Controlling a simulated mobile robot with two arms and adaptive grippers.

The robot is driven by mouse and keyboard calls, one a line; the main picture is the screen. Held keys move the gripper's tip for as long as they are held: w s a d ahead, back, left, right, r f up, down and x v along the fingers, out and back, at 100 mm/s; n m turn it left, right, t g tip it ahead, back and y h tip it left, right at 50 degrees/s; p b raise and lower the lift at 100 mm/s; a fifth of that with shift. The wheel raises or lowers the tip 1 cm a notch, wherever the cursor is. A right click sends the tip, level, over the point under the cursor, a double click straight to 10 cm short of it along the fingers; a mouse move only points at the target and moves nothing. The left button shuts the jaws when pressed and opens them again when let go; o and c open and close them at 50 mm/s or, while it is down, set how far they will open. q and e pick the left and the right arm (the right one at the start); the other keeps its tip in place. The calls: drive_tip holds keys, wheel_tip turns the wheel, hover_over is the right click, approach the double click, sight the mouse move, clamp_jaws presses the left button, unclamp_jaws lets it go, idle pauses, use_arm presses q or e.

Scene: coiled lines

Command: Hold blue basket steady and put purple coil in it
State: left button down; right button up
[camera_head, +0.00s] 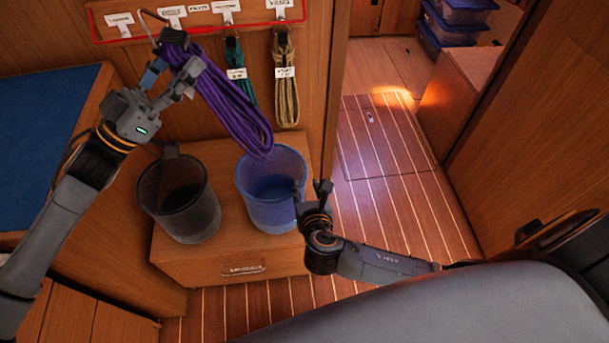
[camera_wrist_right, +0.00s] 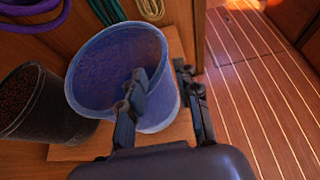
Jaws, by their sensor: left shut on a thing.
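The purple coil (camera_head: 228,103) hangs tilted, its lower end in front of the wall just above the blue basket's back rim. My left gripper (camera_head: 176,74) is shut on its upper part, below the label rack. I cannot tell whether its top touches a hook. Part of the coil shows at the upper left of the right wrist view (camera_wrist_right: 38,17). The blue basket (camera_head: 266,213) stands upright on a wooden locker and looks empty. My right gripper (camera_head: 311,190) is at its right rim, fingers apart, one over the inside and one outside. The basket also fills the middle of the right wrist view (camera_wrist_right: 100,63).
A dark grey bucket (camera_head: 187,217) stands left of the basket. A green coil (camera_head: 236,77) and a beige coil (camera_head: 286,80) hang under the red-edged label rack (camera_head: 195,28). Striped floor (camera_head: 395,215) lies open to the right.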

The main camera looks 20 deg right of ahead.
sight(303, 171)
drive_tip(key=x, duration=0.8)
drive_tip(key=shift+w+f, duration=0.15)
drive_tip(key=shift+w, duration=0.2)
drive_tip(key=shift+d, duration=0.1)
clamp_jaws()
